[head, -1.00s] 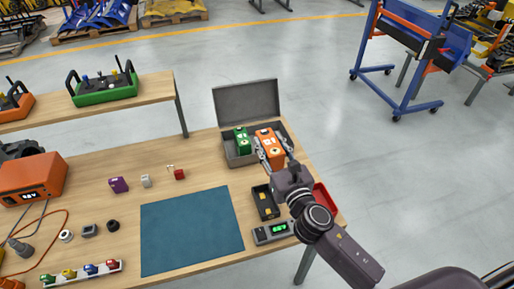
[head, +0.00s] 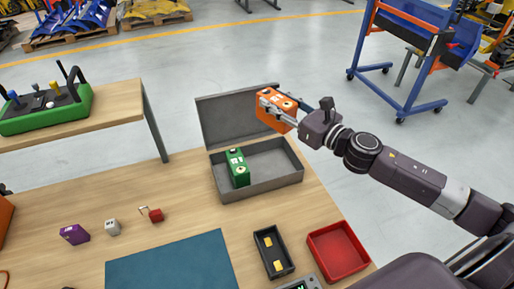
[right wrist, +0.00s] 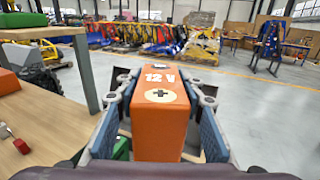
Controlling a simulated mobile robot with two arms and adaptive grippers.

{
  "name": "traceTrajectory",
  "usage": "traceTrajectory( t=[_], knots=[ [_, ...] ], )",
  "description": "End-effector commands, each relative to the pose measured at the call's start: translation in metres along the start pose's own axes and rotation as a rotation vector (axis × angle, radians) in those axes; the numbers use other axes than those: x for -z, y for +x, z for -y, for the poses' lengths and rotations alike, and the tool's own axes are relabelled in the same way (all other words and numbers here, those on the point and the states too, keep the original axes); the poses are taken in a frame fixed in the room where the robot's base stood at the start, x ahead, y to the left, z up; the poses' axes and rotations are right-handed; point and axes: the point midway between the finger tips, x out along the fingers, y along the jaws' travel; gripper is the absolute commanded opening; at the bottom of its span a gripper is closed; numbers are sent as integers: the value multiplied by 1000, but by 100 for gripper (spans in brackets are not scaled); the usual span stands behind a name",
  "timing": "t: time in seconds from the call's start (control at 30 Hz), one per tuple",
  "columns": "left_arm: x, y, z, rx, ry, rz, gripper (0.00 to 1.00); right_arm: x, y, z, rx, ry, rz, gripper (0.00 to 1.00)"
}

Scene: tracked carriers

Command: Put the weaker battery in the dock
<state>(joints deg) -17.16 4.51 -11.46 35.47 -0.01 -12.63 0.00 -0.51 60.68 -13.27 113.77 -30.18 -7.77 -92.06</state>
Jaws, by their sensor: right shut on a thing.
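My right gripper (head: 274,104) is shut on an orange battery (head: 268,117) and holds it up above the back right of the open grey case (head: 277,188). In the right wrist view the orange battery (right wrist: 160,125) is marked "12 V" with a plus and sits between both fingers. A green battery (head: 238,170) stands in the left part of the case, and the right part is empty. A black tray with yellow contacts (head: 257,243), which looks like the dock, is empty on the table. A meter (head: 300,284) is cut off at the bottom edge. My left gripper is not in view.
A red bin (head: 338,252), empty, stands right of the black tray near the table's edge. A blue mat (head: 170,265) lies to the left, with small purple, grey and red items behind it. The case lid (head: 225,118) stands up at the back.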

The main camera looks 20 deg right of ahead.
Motion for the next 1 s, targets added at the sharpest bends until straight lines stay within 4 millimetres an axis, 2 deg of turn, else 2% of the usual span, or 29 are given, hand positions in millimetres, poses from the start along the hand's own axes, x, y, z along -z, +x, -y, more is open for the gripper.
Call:
traceTrajectory(
  t=[0.07, 0.6, 0.73, 1.0],
  knots=[
    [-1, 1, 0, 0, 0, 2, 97, 8, 0, 0, 0, 4, 6, 0],
    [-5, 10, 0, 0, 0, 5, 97, 124, 1, 1, 3, 5, 6, 0],
    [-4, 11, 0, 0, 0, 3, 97, 142, 1, 0, 1, 3, 7, 0],
    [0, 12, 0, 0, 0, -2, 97, 161, 1, 0, 0, 2, 7, 0]
  ],
)
